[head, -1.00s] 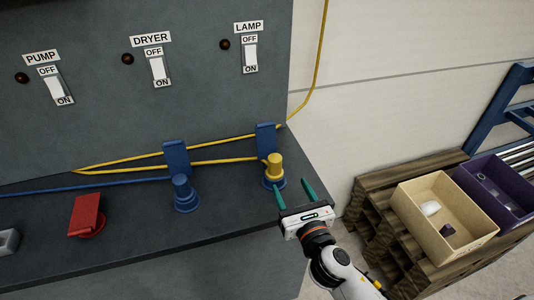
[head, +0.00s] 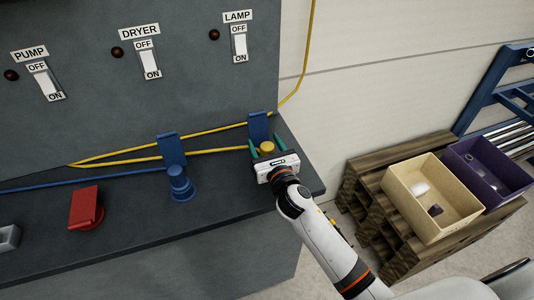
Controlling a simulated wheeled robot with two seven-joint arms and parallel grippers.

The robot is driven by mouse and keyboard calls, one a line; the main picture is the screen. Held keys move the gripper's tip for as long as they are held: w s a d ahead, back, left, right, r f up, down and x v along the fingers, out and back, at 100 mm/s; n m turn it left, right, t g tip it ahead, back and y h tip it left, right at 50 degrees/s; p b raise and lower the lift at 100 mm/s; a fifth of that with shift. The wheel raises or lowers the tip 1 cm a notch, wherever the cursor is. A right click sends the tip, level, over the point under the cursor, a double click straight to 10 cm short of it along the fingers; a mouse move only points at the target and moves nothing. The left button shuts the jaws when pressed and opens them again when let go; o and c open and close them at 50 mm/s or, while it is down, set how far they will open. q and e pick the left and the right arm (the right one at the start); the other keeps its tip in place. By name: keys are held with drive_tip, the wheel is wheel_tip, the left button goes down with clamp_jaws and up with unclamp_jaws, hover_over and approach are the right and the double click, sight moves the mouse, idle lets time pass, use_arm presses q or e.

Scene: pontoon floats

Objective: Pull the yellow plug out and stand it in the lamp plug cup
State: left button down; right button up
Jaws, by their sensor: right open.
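The yellow plug (head: 267,148) stands at the right end of the dark counter, below the LAMP switch, with a yellow cable running from it to the left. My right gripper (head: 267,145) is open, with its two green fingers on either side of the plug's top. The gripper body hides the plug's lower part and its socket. I cannot tell whether the fingers touch the plug. No cup marked for the lamp plug can be made out. My left gripper is not in view.
A blue plug (head: 181,184) and a red block-shaped part (head: 86,208) stand to the left on the counter (head: 140,235). Blue upright brackets (head: 258,127) stand behind the plugs. A beige bin (head: 408,211) and a purple bin (head: 476,158) sit on pallets at right.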

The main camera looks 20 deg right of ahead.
drive_tip(key=shift+w, duration=0.35)
drive_tip(key=shift+s, duration=0.1)
drive_tip(key=c, duration=0.5)
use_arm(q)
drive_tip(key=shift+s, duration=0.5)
use_arm(e)
drive_tip(key=c, duration=0.6)
drive_tip(key=shift+r, duration=0.15)
